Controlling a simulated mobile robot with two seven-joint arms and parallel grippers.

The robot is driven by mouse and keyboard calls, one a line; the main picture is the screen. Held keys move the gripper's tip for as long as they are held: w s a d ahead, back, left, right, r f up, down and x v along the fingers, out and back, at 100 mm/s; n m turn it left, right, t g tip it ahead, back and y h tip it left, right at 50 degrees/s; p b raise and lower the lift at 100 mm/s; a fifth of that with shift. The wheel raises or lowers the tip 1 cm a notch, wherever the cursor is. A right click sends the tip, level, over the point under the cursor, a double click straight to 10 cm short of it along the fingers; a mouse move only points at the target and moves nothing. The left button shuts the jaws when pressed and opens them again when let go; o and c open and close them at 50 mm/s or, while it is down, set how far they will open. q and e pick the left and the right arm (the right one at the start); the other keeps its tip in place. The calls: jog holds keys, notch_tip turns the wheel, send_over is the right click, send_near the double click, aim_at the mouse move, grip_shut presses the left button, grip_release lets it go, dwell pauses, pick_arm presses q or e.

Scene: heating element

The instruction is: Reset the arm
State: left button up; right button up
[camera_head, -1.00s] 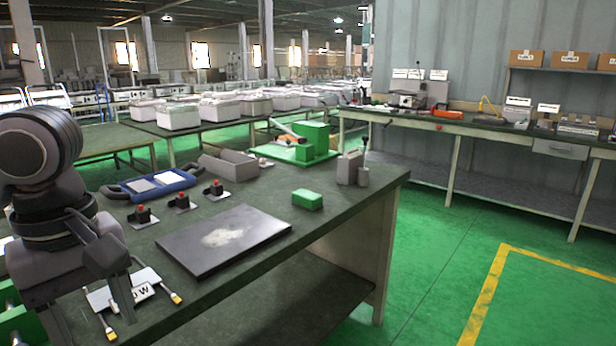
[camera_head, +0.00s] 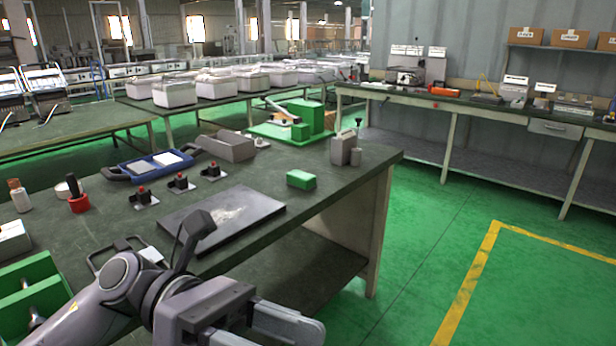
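My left arm (camera_head: 125,295) comes in from the bottom left, low over the near edge of the workbench (camera_head: 345,190). My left gripper (camera_head: 275,332) points right at the bottom edge of the picture, in front of the bench. Its two fingers look apart, with nothing seen between them; the nearer finger is partly cut off. My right gripper is not in view. A pale piece with a grey loop (camera_head: 125,250) lies on the bench behind my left arm, partly hidden by it.
The green floor (camera_head: 400,280) right of the bench is clear.

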pick_arm(q)
jog(key=w+a+n+t+h+p, duration=0.2)
jog(key=w+n+t+h, duration=0.5)
jog(key=n+t, duration=0.8)
jog(key=w+a+f+n+t+y+p, duration=0.1)
jog(key=w+a+f+n+t+y, duration=0.35)
jog(key=n, duration=0.75)
jog(key=w+a+f+n+t+y, duration=0.1)
jog(key=a+f+n+t+y, duration=0.2)
jog(key=f+n+t+y, duration=0.55)
jog(key=s+a+f+n+g+y+p, duration=0.1)
jog(key=s+a+f+n+g+y, duration=0.3)
jog(key=s+f+n, duration=0.3)
jog(key=s+a+f+n+g+y+p, duration=0.1)
jog(key=s+a+f+n+g+y, duration=0.3)
jog(key=f+n, duration=0.5)
jog(key=s+f+g, duration=0.2)
jog(key=s+f, duration=0.1)
jog(key=f, duration=0.2)
jog(key=shift+s+a+y, duration=0.15)
jog(key=shift+y, duration=0.25)
